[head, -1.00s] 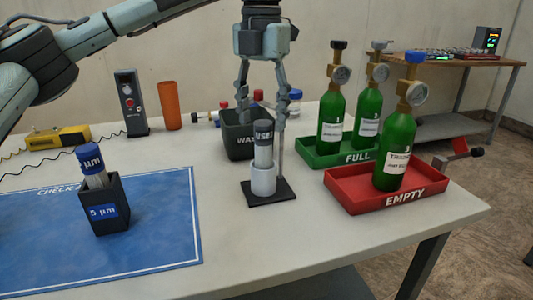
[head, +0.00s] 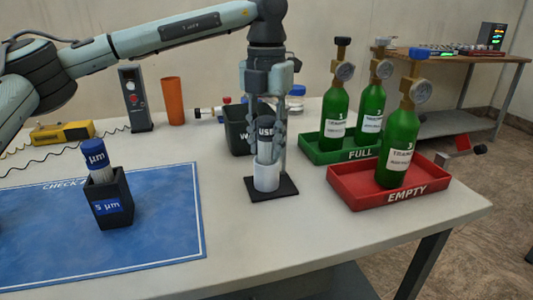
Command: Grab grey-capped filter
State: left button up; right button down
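The grey-capped filter (head: 266,127), a pale cylinder with a dark "USED" label, stands upright in a white cup (head: 267,178) on a black base plate (head: 285,187). My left gripper (head: 268,150) points straight down over it in the head view. Its fingers straddle the filter, with tips down near the cup rim. The right finger covers part of the label. I cannot tell whether the fingers press on the filter or are just beside it. My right gripper is not in view.
A dark waste bin (head: 237,135) stands just behind the cup. Green bottles stand in the green FULL tray (head: 312,150) and red EMPTY tray (head: 350,195) to the right. A blue-capped filter (head: 93,153) sits in a black holder (head: 121,188) on the blue mat (head: 165,240).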

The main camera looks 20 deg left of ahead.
pick_arm(q)
grip_shut()
